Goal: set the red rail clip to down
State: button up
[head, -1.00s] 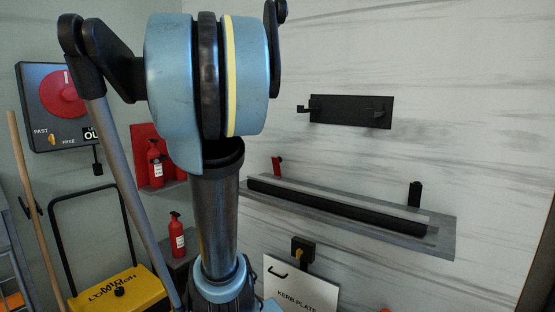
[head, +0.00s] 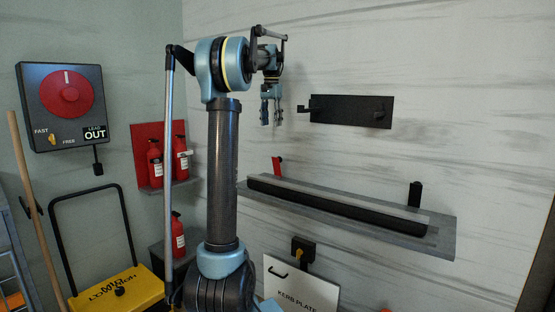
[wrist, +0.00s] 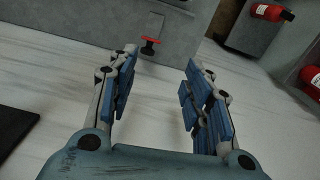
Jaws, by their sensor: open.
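The red rail clip (head: 277,166) stands up at the left end of the long shelf on the white wall, beside the black rail. In the wrist view the red clip (wrist: 150,42) shows as a small red bar on a dark stem, beyond the fingertips and slightly left of the middle of the gap. My gripper (head: 271,112) points down in front of the wall, above the clip and apart from it. In the wrist view its blue-padded fingers (wrist: 160,70) are spread wide with nothing between them.
The shelf (head: 440,240) carries a long black rail (head: 340,205) and a black clip (head: 415,193) at its right end. A black hook bracket (head: 350,111) is on the wall above. Red extinguishers (head: 181,160) stand on a red-backed shelf to the left. Wall between bracket and shelf is clear.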

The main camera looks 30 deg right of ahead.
jog(key=d, duration=0.4)
jog(key=m, duration=0.1)
send_over(275, 169)
jog(key=d, duration=0.2)
notch_tip(275, 169, down, 17)
jog(key=shift+d+r, duration=0.1)
grip_shut()
jog(key=shift+s, duration=0.1)
